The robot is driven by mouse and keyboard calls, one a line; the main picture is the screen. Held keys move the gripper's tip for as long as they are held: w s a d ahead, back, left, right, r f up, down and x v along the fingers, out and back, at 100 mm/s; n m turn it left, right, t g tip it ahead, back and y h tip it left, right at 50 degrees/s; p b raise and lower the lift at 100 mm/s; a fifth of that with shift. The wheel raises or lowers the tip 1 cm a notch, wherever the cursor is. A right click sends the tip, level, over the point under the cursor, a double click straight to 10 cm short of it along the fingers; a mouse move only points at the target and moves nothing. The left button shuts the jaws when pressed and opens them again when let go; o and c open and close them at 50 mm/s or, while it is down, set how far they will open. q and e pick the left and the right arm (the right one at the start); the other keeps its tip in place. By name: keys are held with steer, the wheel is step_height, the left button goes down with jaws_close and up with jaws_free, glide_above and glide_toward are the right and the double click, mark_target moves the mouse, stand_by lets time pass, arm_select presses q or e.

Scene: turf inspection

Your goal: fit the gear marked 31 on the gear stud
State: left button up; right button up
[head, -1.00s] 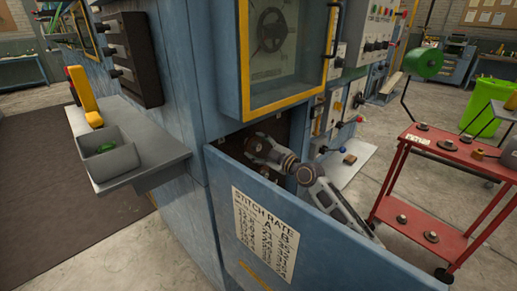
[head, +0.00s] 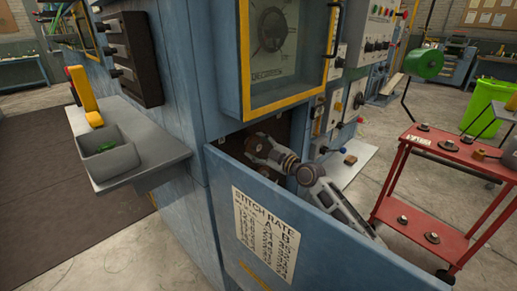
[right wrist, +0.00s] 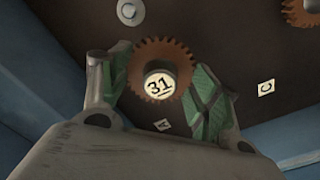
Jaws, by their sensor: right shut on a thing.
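The gear marked 31 (right wrist: 159,82) is brown and toothed, with a pale numbered hub face. In the right wrist view it sits between the green-padded fingers of my right gripper (right wrist: 160,88), which is shut on it. In the head view my right gripper (head: 257,147) reaches into the dark opening of the blue machine, behind the open panel; the gear cannot be made out there. A round pale face with a C-like mark (right wrist: 130,12) shows above the gear on the dark back plate. Whether this is the stud I cannot tell. My left gripper is not in view.
Another brown gear (right wrist: 303,12) is at the top right of the wrist view. Tags C (right wrist: 266,88) and A (right wrist: 163,125) are on the back plate. The blue panel with the stitch rate chart (head: 266,232) stands below my arm. A red cart (head: 445,150) is to the right.

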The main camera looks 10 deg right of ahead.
steer(key=shift+b+x, duration=0.45)
steer(key=shift+x, duration=0.65)
stand_by(0.7)
steer(key=o, duration=1.2)
steer(key=shift+w, duration=0.1)
steer(key=shift+v, duration=0.9)
steer(key=v, duration=1)
steer(key=shift+f, duration=0.1)
